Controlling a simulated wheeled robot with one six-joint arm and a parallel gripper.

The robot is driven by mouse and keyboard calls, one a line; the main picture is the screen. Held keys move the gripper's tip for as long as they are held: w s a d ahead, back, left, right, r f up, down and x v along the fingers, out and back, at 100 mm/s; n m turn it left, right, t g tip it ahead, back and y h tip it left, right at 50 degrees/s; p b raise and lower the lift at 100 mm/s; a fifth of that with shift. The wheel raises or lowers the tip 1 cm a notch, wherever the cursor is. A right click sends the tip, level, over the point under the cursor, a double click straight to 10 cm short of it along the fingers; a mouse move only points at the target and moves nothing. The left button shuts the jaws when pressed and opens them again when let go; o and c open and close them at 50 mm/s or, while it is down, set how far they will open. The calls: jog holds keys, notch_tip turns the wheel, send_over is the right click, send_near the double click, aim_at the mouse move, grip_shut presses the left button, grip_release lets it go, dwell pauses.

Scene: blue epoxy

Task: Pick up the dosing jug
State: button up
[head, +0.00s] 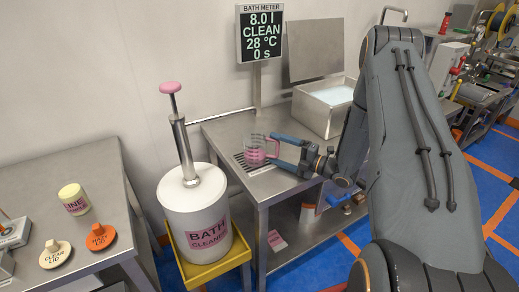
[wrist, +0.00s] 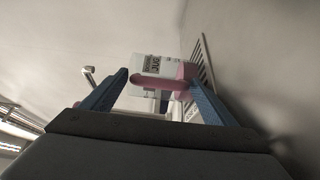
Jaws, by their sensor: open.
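The dosing jug (head: 255,149) is a clear cup with pink in its lower part. It stands on the drain grate of the steel bench. In the wrist view the jug (wrist: 150,66) shows a label and a pink part between my fingers. My gripper (head: 272,149) reaches in from the right, with one blue finger behind the jug and one in front. In the wrist view my gripper (wrist: 160,88) is open, with the jug between the fingertips. I cannot tell whether a finger touches it.
A white bath cleaner drum (head: 197,215) with a pink-topped pump stands left of the bench on a yellow stand. The bath meter (head: 260,35) rises behind the jug. An open steel bath (head: 322,108) is at the back right. Lids lie on the left table (head: 60,185).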

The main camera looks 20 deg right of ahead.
jog(key=c, duration=1.4)
jog(key=shift+r+b, duration=0.3)
jog(key=shift+r, duration=0.35)
jog(key=shift+s+d+r+b, duration=0.15)
jog(key=shift+r+b, duration=0.15)
jog(key=shift+r, duration=0.3)
jog(key=shift+w+d+r+b, duration=0.1)
jog(key=shift+r+b, duration=0.15)
jog(key=shift+r, duration=0.3)
jog(key=b+v, duration=0.4)
jog(key=v, duration=1.3)
jog(key=shift+s+d, duration=0.2)
jog(key=shift+s, duration=0.05)
